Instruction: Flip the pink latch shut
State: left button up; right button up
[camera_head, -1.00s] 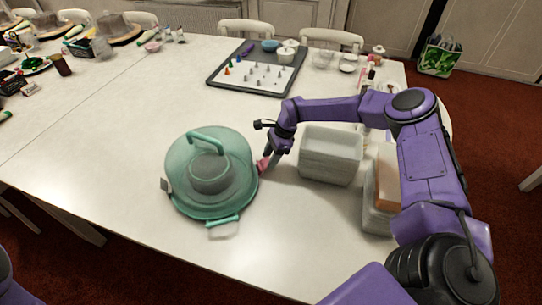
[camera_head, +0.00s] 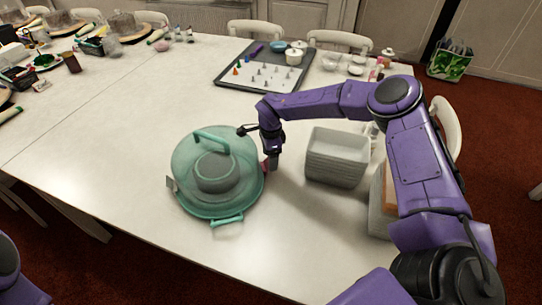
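A teal cake carrier (camera_head: 214,205) with a translucent domed lid and a top handle (camera_head: 207,135) stands on the white table. The pink latch (camera_head: 265,166) is on the carrier's right side, mostly hidden by my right gripper (camera_head: 271,166). The gripper points down at the latch, touching it or very close. Its fingers are too small and dark to tell whether they are open or shut. A grey latch (camera_head: 170,184) sits on the carrier's left side. My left gripper is not in view.
A dark tray (camera_head: 264,68) with small game pieces lies farther back. The table (camera_head: 110,150) is clear left of the carrier.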

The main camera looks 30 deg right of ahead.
notch_tip(320, 180, up, 11)
jog(key=b, duration=0.2)
jog(key=shift+f, duration=0.2)
jog(key=shift+d, duration=0.1)
